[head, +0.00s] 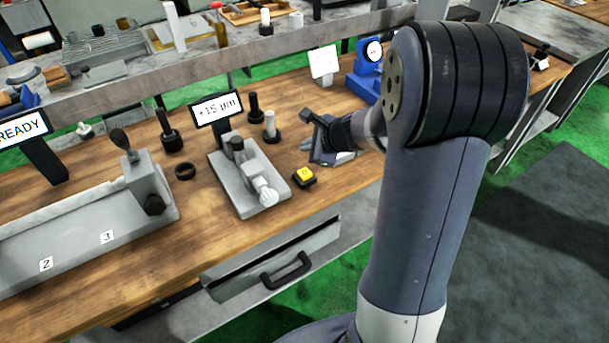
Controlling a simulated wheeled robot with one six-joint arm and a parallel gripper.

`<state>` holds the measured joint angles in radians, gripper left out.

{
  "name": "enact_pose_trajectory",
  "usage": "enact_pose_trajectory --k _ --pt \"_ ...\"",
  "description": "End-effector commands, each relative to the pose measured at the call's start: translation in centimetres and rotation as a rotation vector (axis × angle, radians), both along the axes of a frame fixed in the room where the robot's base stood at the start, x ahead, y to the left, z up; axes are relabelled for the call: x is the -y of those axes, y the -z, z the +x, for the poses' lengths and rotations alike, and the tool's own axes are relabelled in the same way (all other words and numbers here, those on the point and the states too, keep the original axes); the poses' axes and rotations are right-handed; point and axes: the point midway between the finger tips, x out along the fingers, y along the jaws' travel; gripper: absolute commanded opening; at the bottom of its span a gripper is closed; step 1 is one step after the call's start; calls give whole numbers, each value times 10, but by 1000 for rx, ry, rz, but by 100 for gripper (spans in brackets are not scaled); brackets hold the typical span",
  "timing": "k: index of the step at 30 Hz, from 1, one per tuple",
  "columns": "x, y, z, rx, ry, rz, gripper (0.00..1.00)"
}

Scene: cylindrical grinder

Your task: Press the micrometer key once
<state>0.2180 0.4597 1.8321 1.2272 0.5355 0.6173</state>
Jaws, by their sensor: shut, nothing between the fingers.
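The micrometer key, a yellow button on a small black base (305,175), sits on the wooden bench at the right of the grey gauge stand (248,178). A sign on the stand (216,109) reads "+15 µm". My gripper (312,130) is shut and empty. In the picture it shows above and a little right of the key, apart from it. Its exact height over the bench is hard to judge, and my arm hides part of the bench to the right.
Dark and pale pegs (271,127) stand behind the stand, and a black ring (185,171) lies at its left. A grey machine block (150,188) and a "READY" sign (22,129) are further left. A blue dial device (365,75) stands behind my arm. An open drawer (275,265) juts out below the bench.

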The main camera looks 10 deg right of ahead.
Motion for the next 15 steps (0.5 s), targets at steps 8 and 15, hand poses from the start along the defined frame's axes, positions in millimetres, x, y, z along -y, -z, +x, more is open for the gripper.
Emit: enact_pose_trajectory --k 8,15 --pt "0 48 0 -2 1 0 0" --pt "0 65 0 0 0 0 0"
